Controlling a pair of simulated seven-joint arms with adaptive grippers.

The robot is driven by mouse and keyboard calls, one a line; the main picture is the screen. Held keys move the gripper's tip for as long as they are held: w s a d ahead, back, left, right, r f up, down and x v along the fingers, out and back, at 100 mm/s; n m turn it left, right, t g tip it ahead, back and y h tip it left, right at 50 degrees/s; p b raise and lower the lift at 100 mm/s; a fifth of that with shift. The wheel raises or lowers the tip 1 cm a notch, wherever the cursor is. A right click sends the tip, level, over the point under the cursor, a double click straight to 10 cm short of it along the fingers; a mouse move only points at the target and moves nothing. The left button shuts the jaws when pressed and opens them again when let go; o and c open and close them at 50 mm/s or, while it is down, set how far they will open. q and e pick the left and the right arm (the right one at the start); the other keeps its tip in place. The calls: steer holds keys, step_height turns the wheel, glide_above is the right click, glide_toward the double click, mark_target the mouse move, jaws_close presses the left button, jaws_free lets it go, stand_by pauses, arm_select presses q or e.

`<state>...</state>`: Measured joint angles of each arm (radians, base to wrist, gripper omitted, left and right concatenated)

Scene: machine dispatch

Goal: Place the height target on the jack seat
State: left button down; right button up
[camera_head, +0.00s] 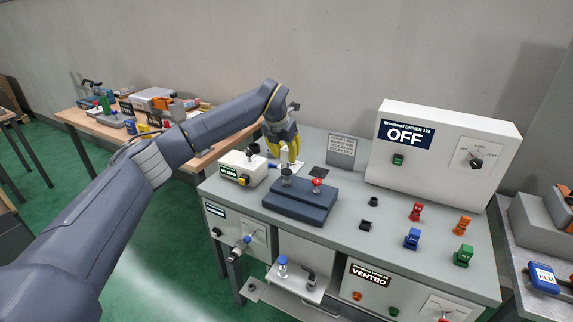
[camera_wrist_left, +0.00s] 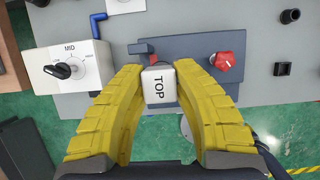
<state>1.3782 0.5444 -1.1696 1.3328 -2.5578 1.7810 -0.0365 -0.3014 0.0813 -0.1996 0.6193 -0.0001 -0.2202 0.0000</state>
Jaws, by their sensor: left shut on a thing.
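My left gripper (camera_head: 288,150) has yellow fingers and is shut on a small white block marked TOP, which I take as the height target (camera_wrist_left: 159,87). In the head view the block is mostly hidden by the fingers. The gripper holds it above a blue-grey stepped base (camera_head: 300,206) with a grey post (camera_head: 286,178) and a red knob (camera_head: 317,184). The base also shows in the left wrist view (camera_wrist_left: 205,45), with the red knob (camera_wrist_left: 222,61) right of the block. I cannot tell which part is the jack seat, or whether the block touches anything. My right gripper is out of view.
A white dial box (camera_head: 243,168) stands left of the base. A large white cabinet reading OFF (camera_head: 443,150) stands at the back right. Several coloured parts, including a red one (camera_head: 416,211), stand on the grey bench. A small sign (camera_head: 341,152) is behind the base.

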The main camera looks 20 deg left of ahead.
mark_target(285, 161)
arm_select(q)
steer(key=shift+f, duration=2.1)
steer(key=shift+f, duration=0.1)
steer(key=c, duration=1.1)
jaws_free()
steer(key=shift+c, duration=0.2)
steer(key=v, duration=1.2)
steer(key=shift+w, duration=0.1)
